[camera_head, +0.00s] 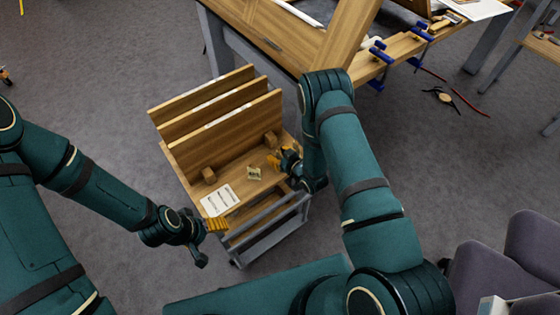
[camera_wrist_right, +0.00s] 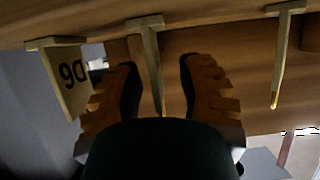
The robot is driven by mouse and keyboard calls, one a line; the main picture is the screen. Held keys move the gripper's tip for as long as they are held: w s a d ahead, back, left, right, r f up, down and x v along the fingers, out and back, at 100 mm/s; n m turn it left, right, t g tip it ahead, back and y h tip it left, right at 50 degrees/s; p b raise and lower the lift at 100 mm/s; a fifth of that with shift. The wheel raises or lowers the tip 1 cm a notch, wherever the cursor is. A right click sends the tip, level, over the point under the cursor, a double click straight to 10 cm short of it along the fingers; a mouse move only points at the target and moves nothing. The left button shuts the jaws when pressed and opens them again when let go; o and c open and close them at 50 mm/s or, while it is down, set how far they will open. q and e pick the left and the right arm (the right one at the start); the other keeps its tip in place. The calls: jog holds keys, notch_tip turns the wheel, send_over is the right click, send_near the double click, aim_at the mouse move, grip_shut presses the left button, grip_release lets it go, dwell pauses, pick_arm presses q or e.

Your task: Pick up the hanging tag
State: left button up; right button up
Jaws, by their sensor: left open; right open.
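In the right wrist view a pale tag (camera_wrist_right: 72,80) with dark characters, which read like "90" or "06", hangs at the left from a wooden surface. It is outside the left finger of my right gripper (camera_wrist_right: 160,92). That gripper is open; a slim pale upright piece (camera_wrist_right: 148,60) appears between its fingers, and I cannot tell whether they touch it. In the head view my right gripper (camera_head: 276,160) is over the right part of the wooden cart, beside a small cream item (camera_head: 254,173); I cannot tell if this is the tag. My left gripper (camera_head: 214,225) is open near the cart's front left corner.
The wooden cart (camera_head: 232,172) has upright boards at the back, small blocks and a white printed card (camera_head: 220,200). A second slim piece (camera_wrist_right: 284,50) shows at right in the wrist view. A workbench (camera_head: 300,40) stands behind.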

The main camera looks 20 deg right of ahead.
aim_at(277, 151)
jog(key=shift+w+a+f, duration=0.1)
jog(key=shift+w+f, duration=0.1)
jog(key=shift+w, duration=0.3)
grip_shut()
notch_tip(277, 151, up, 10)
jog(key=shift+r+p, duration=0.2)
jog(key=shift+p, duration=0.95)
jog(key=s+r+m+h, duration=0.2)
jog(key=s+r, duration=0.1)
jog(key=r, duration=0.4)
jog(key=s+d+r+m+h, duration=0.1)
jog(key=s+r+m+h, duration=0.1)
jog(key=r, duration=0.5)
jog(key=shift+s+d+r+t+h, duration=0.2)
jog(key=shift+s+t+h, duration=0.15)
jog(key=shift+s, duration=0.5)
